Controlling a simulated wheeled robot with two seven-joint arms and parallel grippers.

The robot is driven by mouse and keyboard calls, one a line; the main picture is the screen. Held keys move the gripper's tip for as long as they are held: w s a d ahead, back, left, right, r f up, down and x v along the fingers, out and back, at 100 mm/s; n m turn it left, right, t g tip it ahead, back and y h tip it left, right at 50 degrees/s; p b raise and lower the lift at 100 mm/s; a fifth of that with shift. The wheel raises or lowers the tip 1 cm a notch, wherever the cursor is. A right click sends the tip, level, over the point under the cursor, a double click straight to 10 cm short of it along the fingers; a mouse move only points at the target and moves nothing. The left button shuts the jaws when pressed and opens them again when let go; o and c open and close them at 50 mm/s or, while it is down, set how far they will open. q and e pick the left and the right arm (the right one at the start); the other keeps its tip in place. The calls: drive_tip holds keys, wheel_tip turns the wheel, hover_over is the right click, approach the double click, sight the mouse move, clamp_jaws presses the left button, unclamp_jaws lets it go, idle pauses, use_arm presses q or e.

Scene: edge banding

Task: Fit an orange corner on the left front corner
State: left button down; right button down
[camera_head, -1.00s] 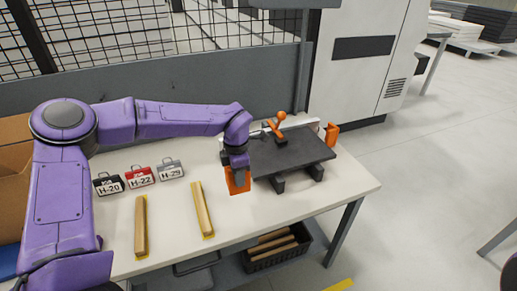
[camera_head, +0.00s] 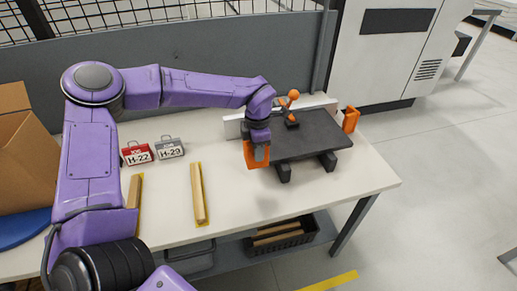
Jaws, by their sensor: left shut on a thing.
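My left gripper (camera_head: 257,148) points down at the left front corner of the dark grey board (camera_head: 318,140). It is shut on an orange corner (camera_head: 254,158), which hangs at or just beside that board corner; I cannot tell whether it touches. Another orange corner (camera_head: 351,119) stands at the board's right back corner. The board lies raised on dark supports (camera_head: 284,172) on the white table. An orange-knobbed clamp (camera_head: 292,107) stands at its back edge. The board's left back corner is hidden behind my gripper. My right gripper is not in view.
Two wooden strips on yellow marks, one of them (camera_head: 198,193), lie on the table (camera_head: 235,205) to the left. Tags H-22 (camera_head: 137,154) and H-29 (camera_head: 170,148) lie behind them. A cardboard box (camera_head: 25,165) is far left. A black crate (camera_head: 285,238) sits below. The table front is clear.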

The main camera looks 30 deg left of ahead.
sight(260, 167)
use_arm(q)
drive_tip(key=shift+f+b, duration=0.35)
drive_tip(key=shift+f, duration=0.4)
wheel_tip(260, 167, down, 2)
drive_tip(key=shift+s+d+f+b, duration=0.1)
drive_tip(key=shift+b, duration=1)
wheel_tip(260, 167, down, 2)
drive_tip(key=shift+f+b, duration=0.2)
drive_tip(key=shift+b, duration=0.9)
wheel_tip(260, 167, down, 4)
drive_tip(key=b, duration=0.3)
drive_tip(key=shift+b, duration=0.35)
drive_tip(key=shift+w+r+p, duration=0.25)
drive_tip(key=shift+r+p, duration=0.15)
drive_tip(key=shift+r, duration=0.1)
drive_tip(key=shift+w, duration=0.35)
drive_tip(key=c, duration=0.9)
unclamp_jaws()
drive_tip(key=shift+c, duration=0.2)
drive_tip(key=shift+o, duration=0.2)
drive_tip(key=shift+r, duration=0.15)
drive_tip(key=shift+w, duration=0.1)
